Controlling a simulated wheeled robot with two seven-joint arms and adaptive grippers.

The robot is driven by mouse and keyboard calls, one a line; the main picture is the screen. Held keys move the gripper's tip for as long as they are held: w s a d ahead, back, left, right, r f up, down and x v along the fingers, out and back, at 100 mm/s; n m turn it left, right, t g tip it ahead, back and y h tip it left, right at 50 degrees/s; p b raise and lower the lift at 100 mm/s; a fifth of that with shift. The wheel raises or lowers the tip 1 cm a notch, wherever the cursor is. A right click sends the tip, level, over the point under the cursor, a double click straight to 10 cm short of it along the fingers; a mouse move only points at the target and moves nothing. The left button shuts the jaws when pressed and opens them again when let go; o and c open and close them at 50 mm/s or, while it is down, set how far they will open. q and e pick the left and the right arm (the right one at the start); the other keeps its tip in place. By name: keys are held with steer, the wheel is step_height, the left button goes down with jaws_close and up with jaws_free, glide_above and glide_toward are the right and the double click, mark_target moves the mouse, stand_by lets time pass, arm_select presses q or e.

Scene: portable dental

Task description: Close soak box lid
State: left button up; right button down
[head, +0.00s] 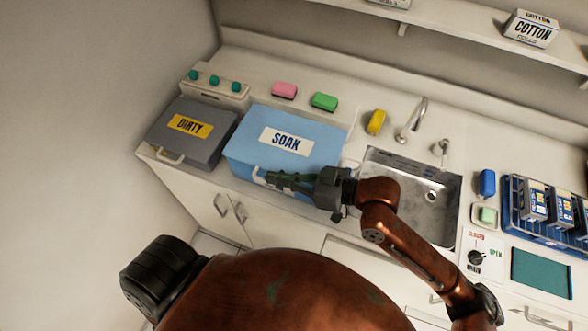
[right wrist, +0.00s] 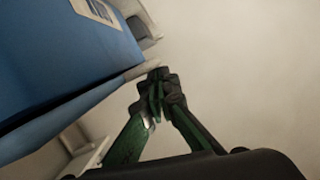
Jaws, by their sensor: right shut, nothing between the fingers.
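The blue soak box (head: 240,150) stands on the counter left of the sink, its "SOAK" label (head: 286,141) facing up on the lid. The lid looks down over the box. A pale handle shows at its front edge, partly hidden by my right gripper. My right gripper (head: 272,180) is at the front edge of the box, fingers together and empty. In the right wrist view the closed fingertips (right wrist: 158,78) are beside the blue box (right wrist: 60,60), close to its edge; I cannot tell whether they touch it. My left gripper is not in view.
A grey "DIRTY" box (head: 165,137) stands left of the soak box. The sink (head: 400,170) with its faucet (head: 412,120) is to the right. Sponges in pink (head: 284,90), green (head: 324,102) and yellow (head: 376,122) lie behind. A blue rack (head: 520,220) is at far right.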

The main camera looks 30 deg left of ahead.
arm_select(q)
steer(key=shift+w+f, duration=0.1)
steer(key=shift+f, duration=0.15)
arm_select(e)
steer(key=shift+f, duration=0.4)
steer(key=shift+d+f, duration=0.1)
steer(key=shift+f, duration=0.05)
step_height(320, 180, up, 5)
steer(key=p, duration=0.3)
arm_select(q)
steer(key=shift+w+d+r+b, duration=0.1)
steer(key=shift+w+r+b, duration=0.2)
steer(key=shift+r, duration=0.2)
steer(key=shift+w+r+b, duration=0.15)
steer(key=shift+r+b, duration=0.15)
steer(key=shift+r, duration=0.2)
arm_select(e)
steer(key=v, duration=0.9)
steer(key=shift+w+d, duration=0.3)
steer(key=shift+w, duration=0.15)
steer(key=shift+f, duration=0.1)
